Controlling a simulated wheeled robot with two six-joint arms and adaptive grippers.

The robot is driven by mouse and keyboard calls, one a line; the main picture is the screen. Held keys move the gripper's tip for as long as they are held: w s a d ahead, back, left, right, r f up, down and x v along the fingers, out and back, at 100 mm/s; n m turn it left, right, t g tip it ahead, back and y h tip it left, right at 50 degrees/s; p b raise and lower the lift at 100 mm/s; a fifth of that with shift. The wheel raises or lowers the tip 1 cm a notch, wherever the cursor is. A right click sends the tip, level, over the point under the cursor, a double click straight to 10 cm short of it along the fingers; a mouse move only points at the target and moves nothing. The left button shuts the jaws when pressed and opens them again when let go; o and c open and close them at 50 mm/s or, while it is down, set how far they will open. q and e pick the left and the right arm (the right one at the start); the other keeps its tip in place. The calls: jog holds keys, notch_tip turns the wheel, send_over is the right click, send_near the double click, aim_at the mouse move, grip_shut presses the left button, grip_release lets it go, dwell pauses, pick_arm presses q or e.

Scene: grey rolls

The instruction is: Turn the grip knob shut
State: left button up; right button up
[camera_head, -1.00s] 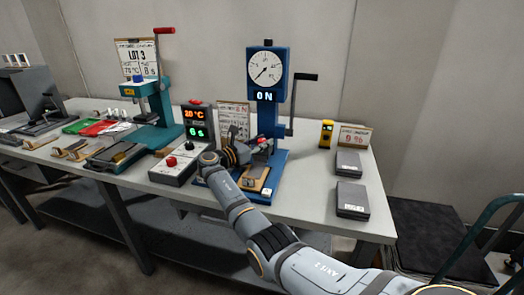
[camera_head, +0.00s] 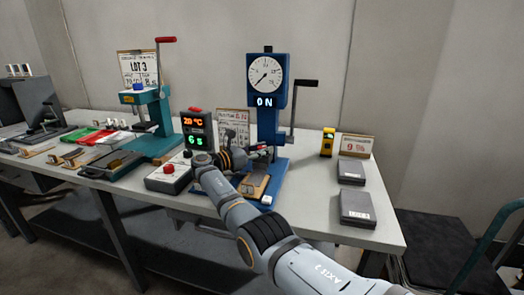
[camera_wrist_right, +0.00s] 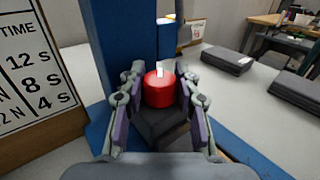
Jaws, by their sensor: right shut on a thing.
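The blue pull tester (camera_head: 268,122) stands on the bench with a white dial (camera_head: 264,76) and a lit "ON" display. Its red round grip knob (camera_wrist_right: 159,92) with a white mark on top sits at the middle of the right wrist view, above a dark block. My right gripper (camera_wrist_right: 160,75) has a finger on each side of the knob and is shut on it. In the head view my right gripper (camera_head: 258,153) is at the tester's lower part and hides the knob. My left gripper is not in view.
A control box with a display (camera_head: 197,132) and a red button is left of the tester. A teal press (camera_head: 150,110) stands farther left. Two grey cases (camera_head: 356,207) and a yellow device (camera_head: 327,143) lie right. A black crank (camera_head: 305,84) juts from the tester.

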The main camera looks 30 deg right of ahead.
jog(key=shift+f, duration=0.1)
jog(key=o, duration=0.9)
jog(key=a, duration=0.7)
jog(key=shift+s+a, duration=0.15)
jog(key=shift+a, duration=0.1)
